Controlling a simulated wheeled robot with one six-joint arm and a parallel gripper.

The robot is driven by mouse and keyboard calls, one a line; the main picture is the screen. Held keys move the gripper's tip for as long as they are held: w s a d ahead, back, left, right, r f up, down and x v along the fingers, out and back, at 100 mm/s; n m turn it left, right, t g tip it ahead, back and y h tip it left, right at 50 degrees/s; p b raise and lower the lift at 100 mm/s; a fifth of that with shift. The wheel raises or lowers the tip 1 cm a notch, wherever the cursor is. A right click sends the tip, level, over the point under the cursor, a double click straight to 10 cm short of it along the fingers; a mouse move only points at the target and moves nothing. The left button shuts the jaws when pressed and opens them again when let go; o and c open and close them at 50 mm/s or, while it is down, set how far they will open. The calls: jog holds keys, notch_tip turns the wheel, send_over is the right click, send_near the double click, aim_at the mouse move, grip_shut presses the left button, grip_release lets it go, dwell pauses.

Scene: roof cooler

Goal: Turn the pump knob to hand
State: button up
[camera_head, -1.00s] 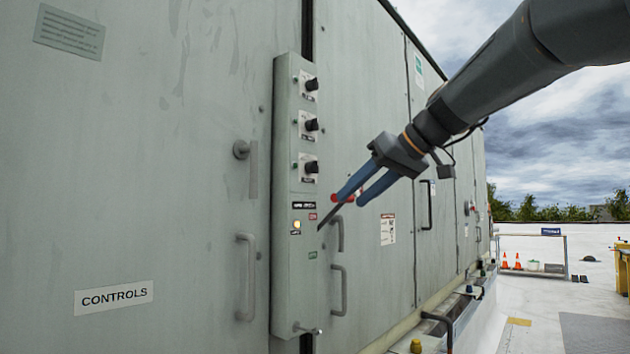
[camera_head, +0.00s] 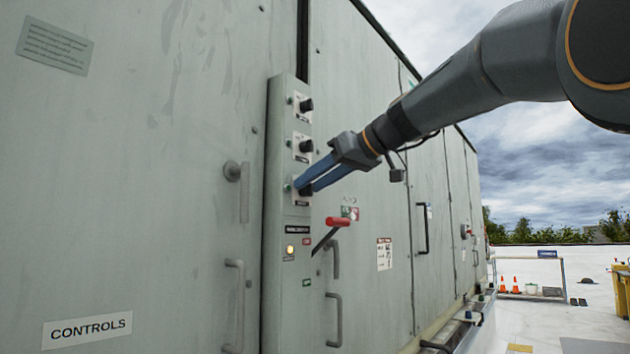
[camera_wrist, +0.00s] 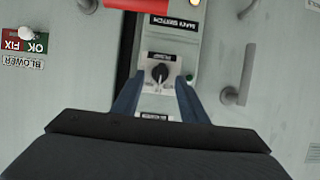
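The pump knob (camera_wrist: 159,74) is a small black knob on a pale label plate, which appears upside down in the wrist view. It is the lowest of three knobs on the narrow control column (camera_head: 278,225); in the head view my fingers cover it. My gripper (camera_head: 300,187) has reached that lowest plate. In the wrist view my gripper (camera_wrist: 159,80) is open, with one blue finger on each side of the knob. Small gaps seem to show between fingers and knob. I cannot read the knob's setting clearly.
Two more black knobs, upper (camera_head: 306,104) and middle (camera_head: 306,146), sit above. A lit yellow lamp (camera_head: 290,249) and door handles (camera_head: 333,320) are nearby. Open roof lies at the right.

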grip_shut()
jog(key=shift+w+d, duration=0.1)
dwell(0.3)
jog(key=m, duration=0.1)
jog(key=m+g, duration=0.1)
jog(key=m+y+p, duration=0.1)
jog(key=shift+w+d+f+g, duration=0.1)
jog(key=shift+w+d+g, duration=0.15)
jog(key=shift+g, duration=0.15)
jog(key=shift+w+d+f+m+g+y+p, duration=0.15)
jog(key=shift+m+y, duration=0.2)
jog(key=shift+m, duration=0.2)
jog(key=shift+a+m+g+y+p, duration=0.1)
jog(key=shift+m+g+y, duration=0.15)
jog(key=shift+m, duration=0.25)
jog(key=shift+w+d+f+m+g+y+p, duration=0.1)
jog(key=shift+m+y, duration=0.3)
jog(key=shift+m, duration=0.15)
grip_release()
